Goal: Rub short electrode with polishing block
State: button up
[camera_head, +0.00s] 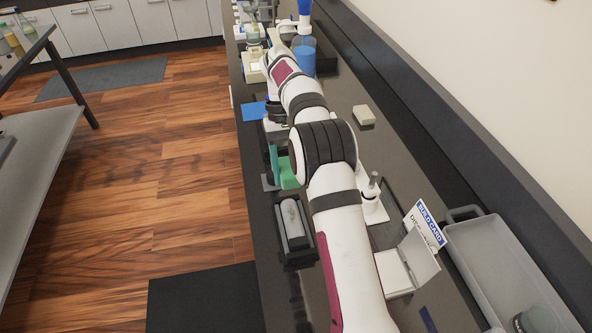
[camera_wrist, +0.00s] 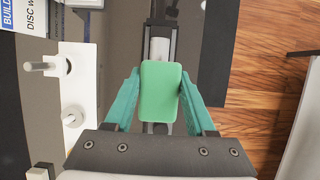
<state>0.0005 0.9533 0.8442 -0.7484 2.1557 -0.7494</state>
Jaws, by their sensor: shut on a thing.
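My gripper (camera_wrist: 160,82) is shut on a green block (camera_wrist: 160,92), which I take to be the polishing block. Its teal fingers press the block's two sides. In the head view the green fingers of my gripper (camera_head: 284,168) show beside my arm, above the bench. A white stand (camera_wrist: 82,90) lies to the left in the wrist view. It bears a longer metal pin (camera_wrist: 42,66) and a shorter one (camera_wrist: 72,117), apart from the block. The shorter pin may be the short electrode; I cannot be sure. The stand (camera_head: 373,210) is partly hidden by my arm in the head view.
A dark cradle (camera_head: 296,259) holds a pale cylinder (camera_head: 292,218) near the bench's left edge. A beige block (camera_head: 363,115) lies right of my arm. A build card (camera_head: 424,228) and a grey tray (camera_head: 476,242) stand at the lower right. A blue-filled vessel (camera_head: 303,58) stands farther back.

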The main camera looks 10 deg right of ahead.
aim_at(297, 232)
jog(key=f, duration=0.1)
jog(key=w+f, duration=0.1)
jog(key=f, duration=0.1)
jog(key=shift+w+f, duration=0.1)
jog(key=shift+w, duration=0.1)
jog(key=shift+f, duration=3.45)
jog(key=shift+s+f, duration=0.2)
jog(key=shift+f, duration=0.1)
jog(key=shift+s, duration=3.25)
jog(key=shift+w+r, duration=0.2)
jog(key=shift+w, duration=2.15)
jog(key=shift+w+r, duration=0.15)
jog(key=shift+w, duration=0.4)
jog(key=shift+w+r, duration=0.15)
jog(key=shift+w, duration=0.4)
jog(key=shift+r, duration=3.5)
jog(key=shift+f, duration=0.15)
